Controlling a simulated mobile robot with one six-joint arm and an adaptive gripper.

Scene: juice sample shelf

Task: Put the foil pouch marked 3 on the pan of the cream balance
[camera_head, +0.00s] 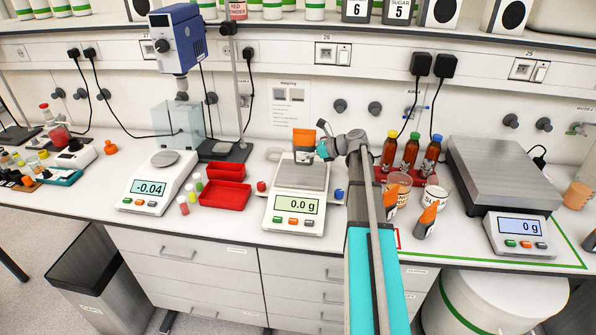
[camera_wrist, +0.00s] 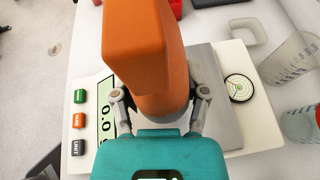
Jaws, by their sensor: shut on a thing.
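My gripper (camera_head: 322,149) is shut on an orange pouch (camera_head: 304,137), grey at its lower end, above the back part of the cream balance (camera_head: 291,227). In the wrist view, the orange pouch (camera_wrist: 148,55) stands between the fingers of my gripper (camera_wrist: 160,105) and hides much of the balance. No number shows on the pouch from these sides. The cream balance's grey metal pan (camera_head: 302,180) looks empty, and its display reads 0.0 g. I cannot tell how wide the gap between pouch and pan is.
Red trays (camera_head: 222,194) and small vials lie left of the balance. A white balance (camera_head: 150,190) stands farther left. Right of my arm are bottles (camera_head: 410,152), beakers, another orange-and-grey pouch (camera_head: 428,216) and a large scale (camera_head: 500,165). A shelf edge runs above.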

